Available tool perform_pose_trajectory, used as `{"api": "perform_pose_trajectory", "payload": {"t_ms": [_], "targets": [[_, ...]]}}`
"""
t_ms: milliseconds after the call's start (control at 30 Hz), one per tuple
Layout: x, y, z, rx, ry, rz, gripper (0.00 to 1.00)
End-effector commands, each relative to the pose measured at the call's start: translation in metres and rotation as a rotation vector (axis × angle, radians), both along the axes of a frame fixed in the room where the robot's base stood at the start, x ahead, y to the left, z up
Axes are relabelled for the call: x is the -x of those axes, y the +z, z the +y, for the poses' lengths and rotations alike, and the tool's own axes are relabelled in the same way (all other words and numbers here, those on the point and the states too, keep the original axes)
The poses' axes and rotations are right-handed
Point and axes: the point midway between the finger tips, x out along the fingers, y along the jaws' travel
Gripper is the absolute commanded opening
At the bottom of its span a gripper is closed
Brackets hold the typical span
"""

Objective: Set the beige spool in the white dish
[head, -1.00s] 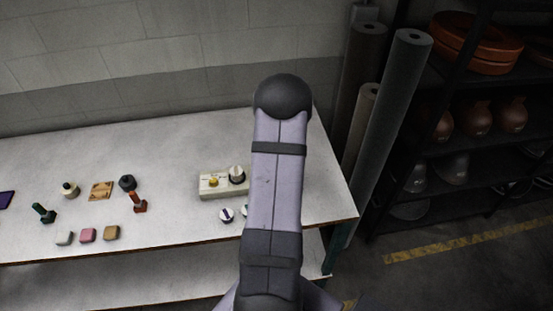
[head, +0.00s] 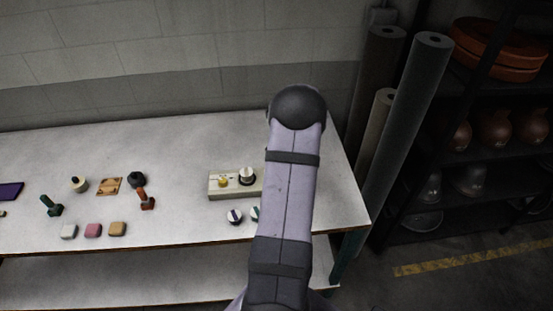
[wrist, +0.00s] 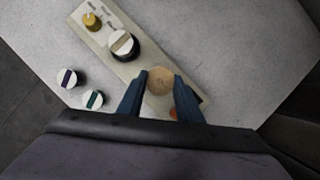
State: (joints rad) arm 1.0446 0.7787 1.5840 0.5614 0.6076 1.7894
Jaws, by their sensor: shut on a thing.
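My gripper (wrist: 159,97) shows in the wrist view with two dark blue fingers, shut on a round tan-beige piece (wrist: 160,80). It looks like the beige spool seen end-on; its lower part is hidden. The gripper and spool are over the right part of a cream panel with knobs (wrist: 107,42); I cannot tell whether the spool touches it. In the head view my arm hides the gripper and the spool. I see no white dish in either view; my arm may cover it.
The panel carries a yellow knob (wrist: 92,20) and a black-and-white knob (wrist: 122,43). Two white-topped round pieces, one purple-striped (wrist: 67,78) and one green-striped (wrist: 94,99), lie beside it. Small blocks and pegs stand on the left of the white table (head: 180,150). Grey rolls (head: 410,110) stand at right.

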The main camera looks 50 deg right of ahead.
Motion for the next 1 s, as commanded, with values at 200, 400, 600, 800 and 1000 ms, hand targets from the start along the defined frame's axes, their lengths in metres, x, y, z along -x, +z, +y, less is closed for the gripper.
{"api": "perform_pose_trajectory", "payload": {"t_ms": [200,400,600,800,1000], "targets": [[0.0,-0.021,0.0,0.0,0.0,0.0,0.11],[0.0,-0.03,0.0,0.001,0.0,-0.001,0.11],[0.0,-0.033,0.0,0.001,-0.001,-0.001,0.11],[0.0,-0.033,0.0,0.001,0.0,-0.001,0.11],[0.0,-0.032,0.0,0.0,0.0,0.0,0.11]]}}
